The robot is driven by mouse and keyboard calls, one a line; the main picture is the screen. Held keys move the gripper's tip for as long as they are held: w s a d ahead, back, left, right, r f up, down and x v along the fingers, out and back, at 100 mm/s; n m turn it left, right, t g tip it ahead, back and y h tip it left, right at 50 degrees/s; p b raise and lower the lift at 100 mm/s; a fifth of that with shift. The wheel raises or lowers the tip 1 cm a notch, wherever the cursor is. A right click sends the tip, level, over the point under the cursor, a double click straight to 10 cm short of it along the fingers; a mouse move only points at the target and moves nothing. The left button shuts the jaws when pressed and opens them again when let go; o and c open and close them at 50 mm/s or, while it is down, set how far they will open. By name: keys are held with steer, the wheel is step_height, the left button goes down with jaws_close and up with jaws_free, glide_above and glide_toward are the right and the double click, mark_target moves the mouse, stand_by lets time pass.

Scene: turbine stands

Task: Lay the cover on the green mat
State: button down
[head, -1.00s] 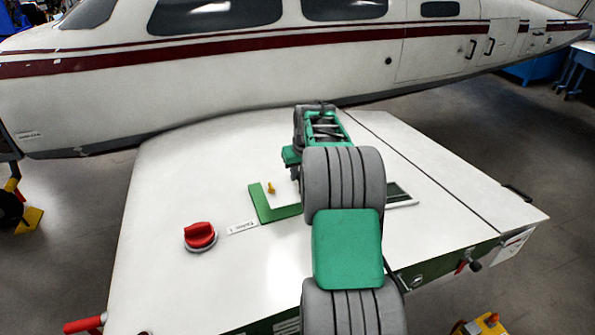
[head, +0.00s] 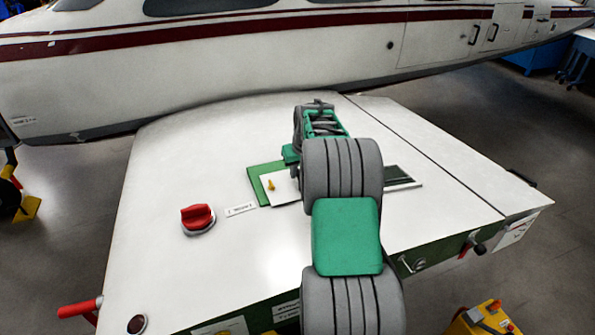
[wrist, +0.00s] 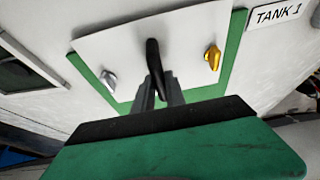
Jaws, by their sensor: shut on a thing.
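The cover is a white plate (wrist: 130,45) with a black handle (wrist: 153,58), a yellow knob (wrist: 212,57) and a silver knob (wrist: 109,80). My gripper (wrist: 156,88) is shut on the handle. The green mat (wrist: 238,50) lies under the cover, showing along its right and lower edges in the wrist view. In the head view, the cover (head: 283,190) overlaps the mat (head: 256,172), which shows along the left and far edges. My arm hides the handle and the cover's right part there. I cannot tell whether the cover touches the mat.
A TANK 1 label (wrist: 277,16) is beside the mat. A red knob (head: 198,217) stands to the left on the white worktop (head: 200,150). A dark framed opening (head: 398,174) lies right of my arm. An aircraft fuselage (head: 250,75) spans the back.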

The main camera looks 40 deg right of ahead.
steer(key=shift+f, duration=0.2)
steer(key=c, duration=1.3)
jaws_free()
steer(key=shift+o, duration=0.8)
steer(key=shift+f, duration=0.1)
steer(key=shift+p+v, duration=0.3)
steer(key=shift+v, duration=0.7)
steer(key=shift+p+v, duration=0.95)
steer(key=shift+v, duration=1.6)
